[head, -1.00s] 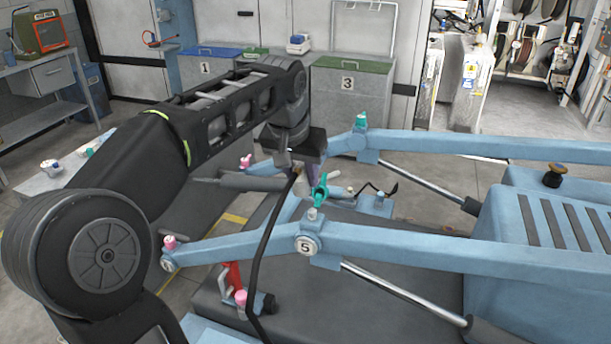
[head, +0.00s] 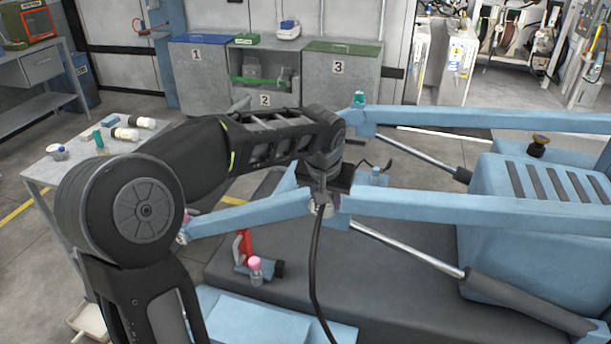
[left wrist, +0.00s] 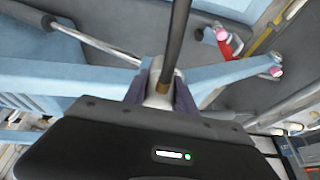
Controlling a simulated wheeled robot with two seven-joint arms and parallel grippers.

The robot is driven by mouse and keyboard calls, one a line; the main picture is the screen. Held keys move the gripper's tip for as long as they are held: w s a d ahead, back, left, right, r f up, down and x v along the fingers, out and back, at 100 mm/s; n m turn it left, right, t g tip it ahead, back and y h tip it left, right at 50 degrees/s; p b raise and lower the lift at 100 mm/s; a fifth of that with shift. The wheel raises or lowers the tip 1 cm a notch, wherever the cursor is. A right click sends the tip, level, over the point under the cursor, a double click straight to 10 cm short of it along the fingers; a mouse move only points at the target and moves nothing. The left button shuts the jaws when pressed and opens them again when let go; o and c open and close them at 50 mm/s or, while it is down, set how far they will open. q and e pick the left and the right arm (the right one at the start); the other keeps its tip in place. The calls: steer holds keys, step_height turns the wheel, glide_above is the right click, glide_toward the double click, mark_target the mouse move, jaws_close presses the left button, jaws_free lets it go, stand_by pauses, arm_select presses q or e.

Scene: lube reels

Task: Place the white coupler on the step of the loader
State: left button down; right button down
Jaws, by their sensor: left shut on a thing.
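My left gripper (head: 322,208) is at the elbow joint of the near light blue loader arm (head: 470,215), pointing down. It is shut on a whitish coupler (left wrist: 160,94) at the end of a black hose (head: 318,262). The left wrist view shows the coupler between the two fingers (left wrist: 162,92), right over the blue arm; I cannot tell whether it touches the joint. In the head view the coupler is mostly hidden. A flat light blue ledge (head: 265,326), which looks like the loader's step, is at the bottom of the head view. My right gripper is not in view.
A pink-capped fitting (head: 255,264) stands beside a red handle (head: 243,243) on the dark deck (head: 400,285). A teal-capped fitting (head: 359,98) is on the far arm. A grey table (head: 60,170) with bottles is at left. Numbered cabinets (head: 340,75) stand behind.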

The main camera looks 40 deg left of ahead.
arm_select(q)
steer(key=s+d+f+m+h, duration=0.1)
steer(key=d+f+m, duration=0.2)
steer(key=d+f, duration=0.8)
steer(key=d, duration=0.3)
steer(key=shift+s, duration=0.2)
steer(key=shift+d, duration=0.15)
